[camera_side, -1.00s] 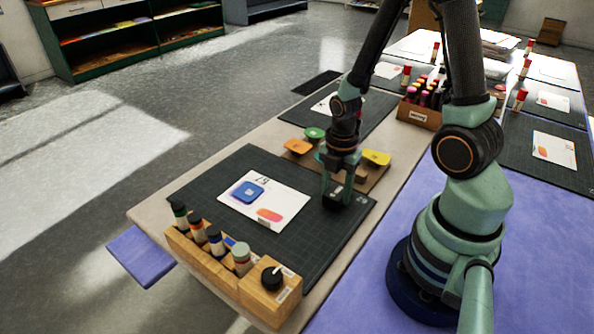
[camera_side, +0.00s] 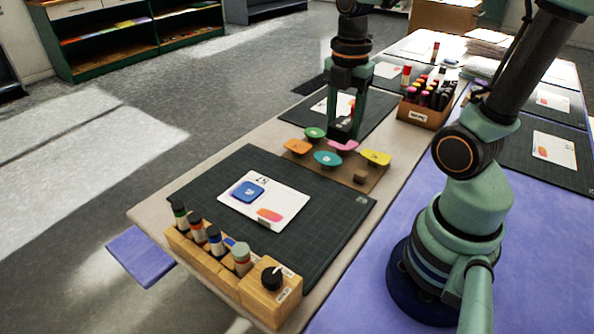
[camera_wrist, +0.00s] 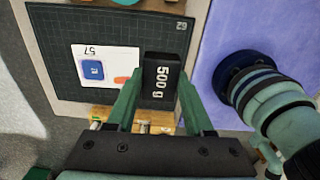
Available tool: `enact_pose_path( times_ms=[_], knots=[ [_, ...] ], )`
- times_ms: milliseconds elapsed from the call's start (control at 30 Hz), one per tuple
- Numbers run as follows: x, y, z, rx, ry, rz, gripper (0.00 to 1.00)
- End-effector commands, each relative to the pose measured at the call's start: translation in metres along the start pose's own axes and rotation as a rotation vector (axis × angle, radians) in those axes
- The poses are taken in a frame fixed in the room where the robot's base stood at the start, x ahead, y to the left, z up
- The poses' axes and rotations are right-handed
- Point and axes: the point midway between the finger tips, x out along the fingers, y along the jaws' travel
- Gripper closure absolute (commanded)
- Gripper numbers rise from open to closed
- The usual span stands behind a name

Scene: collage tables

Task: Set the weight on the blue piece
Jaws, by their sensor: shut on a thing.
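The blue piece (camera_side: 248,191) is a rounded square lying flat on a white card (camera_side: 287,197); it also shows in the wrist view (camera_wrist: 92,70). The card lies on a dark cutting mat (camera_side: 318,240). My gripper (camera_side: 346,130) is raised above the table, to the right of the card. It is shut on a black weight (camera_wrist: 162,82) marked 500 g, which hangs between the fingers. In the side view the weight appears as a small dark block at the fingertips. The blue piece has nothing on it.
A wooden rack (camera_side: 205,258) of several bottles stands at the mat's near edge, with a black-knobbed box at its right end. A brown board (camera_side: 345,180) with several coloured pieces lies behind the mat. A box of markers (camera_side: 419,116) stands further back.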

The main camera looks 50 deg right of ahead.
Motion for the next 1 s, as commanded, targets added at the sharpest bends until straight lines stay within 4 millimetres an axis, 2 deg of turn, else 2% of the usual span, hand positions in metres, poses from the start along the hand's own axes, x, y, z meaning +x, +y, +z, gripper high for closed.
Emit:
enact_pose_path(
  times_ms=[167,367,567,800,1000],
  knots=[
    [-0.012,0.005,-0.001,-0.002,0.0,0.0,1.0],
    [-0.006,0.036,-0.007,-0.007,0.001,-0.005,1.0],
    [0.014,0.084,-0.022,-0.012,0.001,-0.006,1.0],
    [0.05,0.138,-0.05,-0.018,0.001,-0.004,1.0],
    [0.083,0.17,-0.075,-0.02,0.0,-0.003,1.0]
  ],
)
